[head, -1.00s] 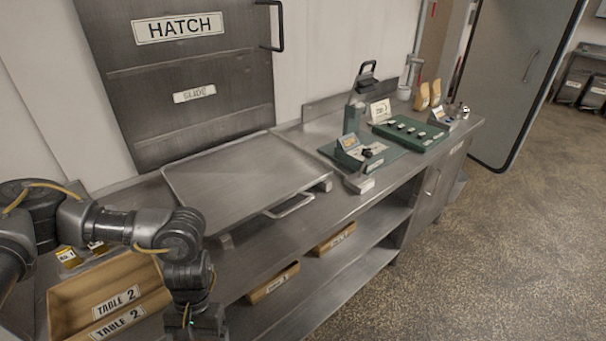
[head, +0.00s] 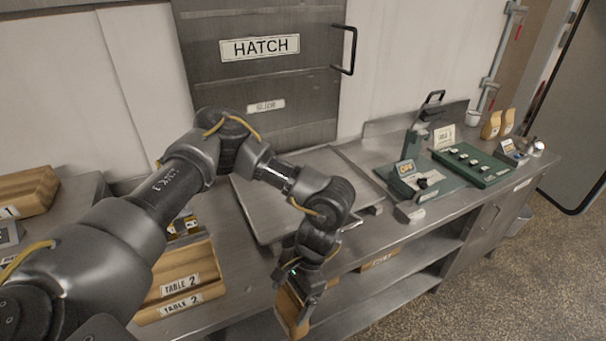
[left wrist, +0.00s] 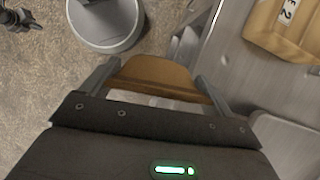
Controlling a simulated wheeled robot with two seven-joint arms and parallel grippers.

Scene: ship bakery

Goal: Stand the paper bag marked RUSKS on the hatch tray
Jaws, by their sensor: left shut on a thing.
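My left gripper (head: 300,296) is shut on a brown paper bag (head: 289,312), held in front of the counter's front edge, lower than the tray. In the left wrist view the bag (left wrist: 155,72) sits between the two fingers. No marking on it can be read, so I cannot tell whether it says RUSKS. The hatch tray (head: 248,206) is a flat metal tray on the counter below the HATCH door. My left arm crosses in front of it and hides part of it. My right gripper is not in view.
A wooden TABLE 2 box (head: 205,262) stands left of the tray. Right of the tray are a green device with a card (head: 425,184) and a green rack (head: 474,164). Two tan bags (head: 491,125) stand farther right. An open shelf (head: 395,272) lies under the counter.

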